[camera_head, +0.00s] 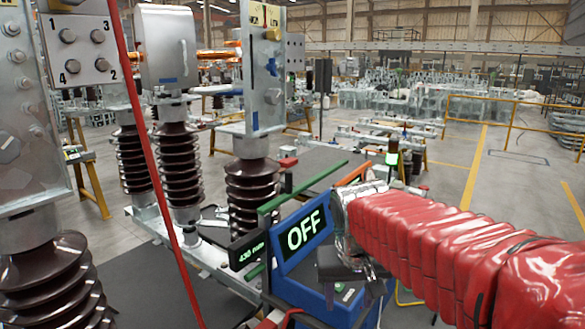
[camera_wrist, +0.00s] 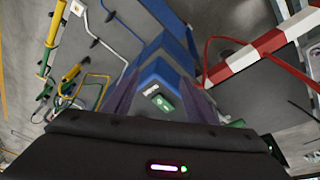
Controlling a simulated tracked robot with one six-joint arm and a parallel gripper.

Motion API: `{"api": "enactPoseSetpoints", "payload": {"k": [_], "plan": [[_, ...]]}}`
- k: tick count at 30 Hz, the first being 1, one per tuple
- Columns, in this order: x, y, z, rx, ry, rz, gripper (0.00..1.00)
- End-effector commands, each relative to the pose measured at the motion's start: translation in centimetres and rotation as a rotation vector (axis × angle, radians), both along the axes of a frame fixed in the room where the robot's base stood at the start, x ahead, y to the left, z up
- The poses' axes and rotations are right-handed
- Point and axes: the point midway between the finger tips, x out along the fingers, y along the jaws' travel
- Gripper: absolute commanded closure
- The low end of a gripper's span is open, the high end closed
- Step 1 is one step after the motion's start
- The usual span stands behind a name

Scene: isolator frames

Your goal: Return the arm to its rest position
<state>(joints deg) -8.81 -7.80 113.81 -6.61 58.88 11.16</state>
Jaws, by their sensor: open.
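My arm, in a red padded sleeve (camera_head: 440,245), reaches in from the right in the head view. My gripper (camera_head: 350,290) is at its end, pointing down in front of a blue unit (camera_head: 300,265) with a lit "OFF" display (camera_head: 306,233). In the wrist view, the two dark fingers of my gripper (camera_wrist: 160,100) stand apart with nothing held between them. Beyond them is the blue unit (camera_wrist: 160,72) with a small green-lit panel (camera_wrist: 163,103). I cannot tell whether the fingertips touch it.
Brown ribbed insulators (camera_head: 252,195) on a metal frame stand to the left. A red pole (camera_head: 150,150) crosses the near left. A red-and-white bar (camera_wrist: 245,60) and yellow-handled tools (camera_wrist: 52,38) show in the wrist view. Open floor (camera_head: 500,180) lies at the right, behind my arm.

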Motion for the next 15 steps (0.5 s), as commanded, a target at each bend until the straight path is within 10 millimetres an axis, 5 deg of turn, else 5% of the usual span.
{"api": "enactPoseSetpoints", "payload": {"k": [15], "plan": [[-11.1, -2.3, -2.9, 0.039, -0.075, 0.086, 0.49]]}}
